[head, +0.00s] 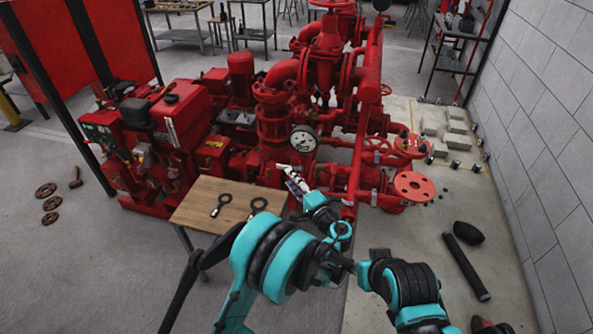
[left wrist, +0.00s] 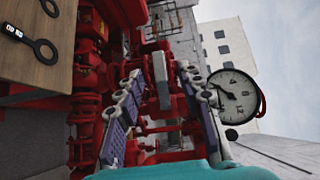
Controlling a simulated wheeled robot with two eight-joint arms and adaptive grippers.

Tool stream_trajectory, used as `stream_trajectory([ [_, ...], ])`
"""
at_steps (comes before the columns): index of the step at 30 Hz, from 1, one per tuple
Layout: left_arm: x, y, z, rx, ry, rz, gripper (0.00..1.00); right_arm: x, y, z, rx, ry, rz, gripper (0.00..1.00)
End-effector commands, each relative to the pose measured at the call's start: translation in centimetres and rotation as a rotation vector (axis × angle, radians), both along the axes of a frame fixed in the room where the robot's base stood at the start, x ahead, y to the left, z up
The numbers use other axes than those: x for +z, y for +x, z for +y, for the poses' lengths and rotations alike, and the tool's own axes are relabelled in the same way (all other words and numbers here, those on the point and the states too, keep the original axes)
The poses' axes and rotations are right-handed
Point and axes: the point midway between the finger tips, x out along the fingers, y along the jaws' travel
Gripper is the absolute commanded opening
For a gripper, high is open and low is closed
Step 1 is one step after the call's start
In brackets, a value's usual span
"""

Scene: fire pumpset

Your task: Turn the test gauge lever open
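The round white test gauge (head: 303,139) stands at the front of the red pumpset, and it shows to the right of the fingers in the left wrist view (left wrist: 234,96). My left gripper (head: 291,178) is just below the gauge in the head view. In the left wrist view its two fingers (left wrist: 158,105) are spread apart. A pale grey, lever-like piece (left wrist: 161,82) shows between the fingers, with red pipework behind it. I cannot tell whether either finger touches it. In the head view the lever is too small to make out behind the gripper.
A wooden table (head: 190,214) with two dark ring-ended tools (head: 221,204) stands left of my left arm. Red handwheels and flanges (head: 413,187) lie to the right of the gripper. A black tube (head: 466,266) lies on the floor at right. A block wall bounds the right side.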

Motion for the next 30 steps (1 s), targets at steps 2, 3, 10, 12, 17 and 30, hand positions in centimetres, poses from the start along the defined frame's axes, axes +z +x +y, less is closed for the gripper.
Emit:
stream_trajectory([
  [2, -0.3, 0.1, -0.5, -0.005, 0.018, -0.013, 0.37, 0.1, 0.0, 0.0, 0.000, 0.000, 0.000, 0.40],
  [3, -0.4, 0.2, -0.6, -0.006, 0.022, -0.016, 0.37, 0.0, 0.0, 0.0, 0.000, 0.000, 0.000, 0.40],
  [10, -0.6, 3.1, 0.9, -0.004, 0.023, -0.016, 0.37, -1.0, 0.0, 0.0, 0.000, 0.000, 0.000, 0.40],
  [12, -0.6, 4.2, 1.5, -0.004, 0.023, -0.016, 0.37, -1.3, 0.0, 0.0, 0.000, 0.000, 0.000, 0.40],
  [17, -0.5, 6.1, 2.4, -0.005, 0.022, -0.016, 0.37, -1.8, 0.0, 0.0, 0.000, 0.000, 0.000, 0.40],
  [30, -0.4, 6.9, 2.8, -0.007, 0.022, -0.016, 0.27, -1.9, 0.0, 0.0, 0.000, 0.000, 0.000, 0.40],
])
